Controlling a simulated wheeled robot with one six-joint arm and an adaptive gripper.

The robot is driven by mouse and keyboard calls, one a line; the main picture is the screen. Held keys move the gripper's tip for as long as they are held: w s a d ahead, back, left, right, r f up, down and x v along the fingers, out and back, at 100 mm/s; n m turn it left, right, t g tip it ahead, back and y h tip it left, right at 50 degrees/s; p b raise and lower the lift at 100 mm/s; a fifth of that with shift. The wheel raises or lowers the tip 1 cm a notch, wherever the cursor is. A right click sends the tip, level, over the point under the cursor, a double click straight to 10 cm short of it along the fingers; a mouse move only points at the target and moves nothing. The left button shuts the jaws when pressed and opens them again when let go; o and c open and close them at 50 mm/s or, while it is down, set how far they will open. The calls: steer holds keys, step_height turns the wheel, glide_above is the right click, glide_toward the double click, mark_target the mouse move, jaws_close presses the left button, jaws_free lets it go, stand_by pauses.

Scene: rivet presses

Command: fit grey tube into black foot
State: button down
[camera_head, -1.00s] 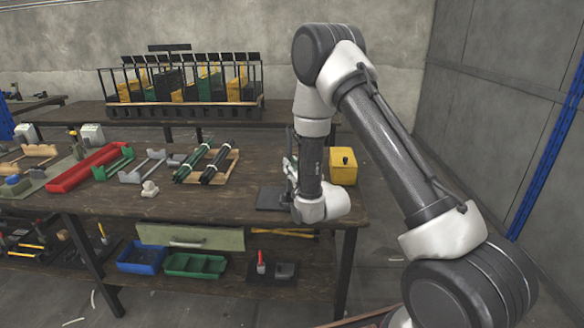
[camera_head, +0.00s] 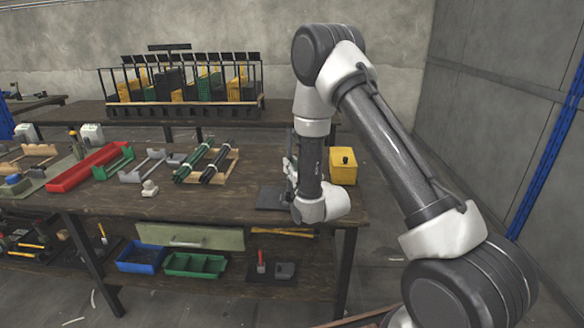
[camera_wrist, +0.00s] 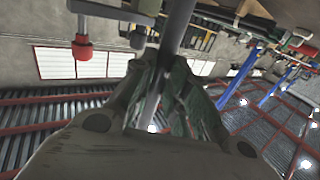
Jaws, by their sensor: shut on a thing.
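My gripper (camera_wrist: 165,75) is shut on the grey tube (camera_wrist: 177,25) in the wrist view. The tube runs from the top edge down between the fingers, slightly tilted in the picture. In the head view my gripper (camera_head: 290,168) is mostly hidden behind my own arm, near the right end of the workbench, and the tube cannot be made out there. A flat dark plate (camera_head: 270,198) lies on the bench just below and left of the gripper. I cannot clearly make out the black foot; it may be hidden behind my arm.
A yellow box (camera_head: 343,167) stands right of my gripper. Dark and green rods (camera_head: 207,162), a red tray (camera_head: 88,168) and grey holders lie left on the bench (camera_head: 215,205). In the wrist view a red-ended fitting (camera_wrist: 82,50) hangs at upper left.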

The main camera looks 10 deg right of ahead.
steer(key=shift+f, duration=1.7)
steer(key=c, duration=1.3)
jaws_free()
steer(key=v, duration=1.2)
